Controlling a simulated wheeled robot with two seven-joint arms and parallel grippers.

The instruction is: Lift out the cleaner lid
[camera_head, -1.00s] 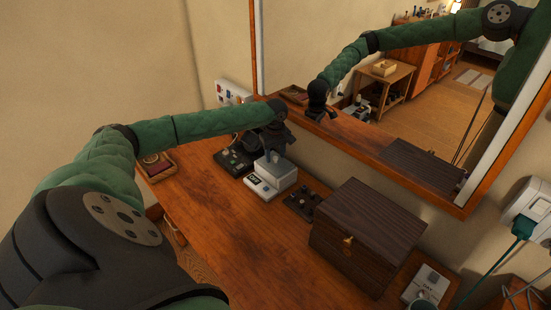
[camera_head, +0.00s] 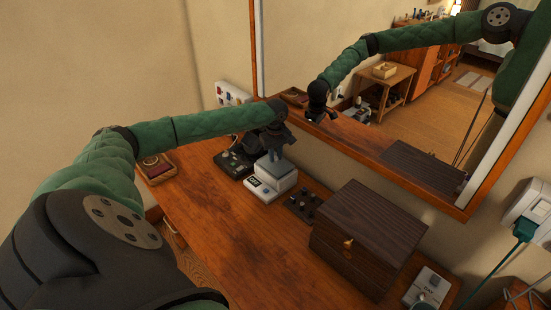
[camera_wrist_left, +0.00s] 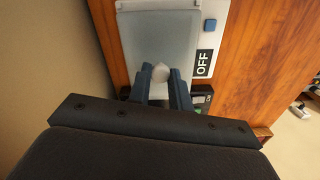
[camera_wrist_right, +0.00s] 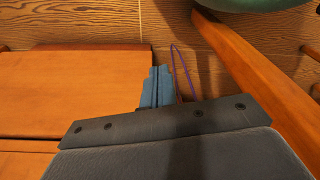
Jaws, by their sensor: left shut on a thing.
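The cleaner (camera_head: 262,190) is a small white box with a dark display, standing on the wooden tabletop near the mirror. Its lid (camera_head: 279,168) is a pale grey panel at the top of the box. In the left wrist view the lid (camera_wrist_left: 155,38) has a small round white knob (camera_wrist_left: 161,72). My left gripper (camera_head: 275,151) is above the cleaner and shut on the knob, with one finger on each side. Whether the lid is clear of the box is hard to tell. My right gripper (camera_wrist_right: 157,88) shows only in its wrist view, fingers together and empty.
A dark wooden box (camera_head: 368,236) stands to the right of the cleaner. A small dark knobbed panel (camera_head: 303,206) lies between them. A black device (camera_head: 236,160) is close on the left. The mirror rises behind. The front tabletop is clear.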

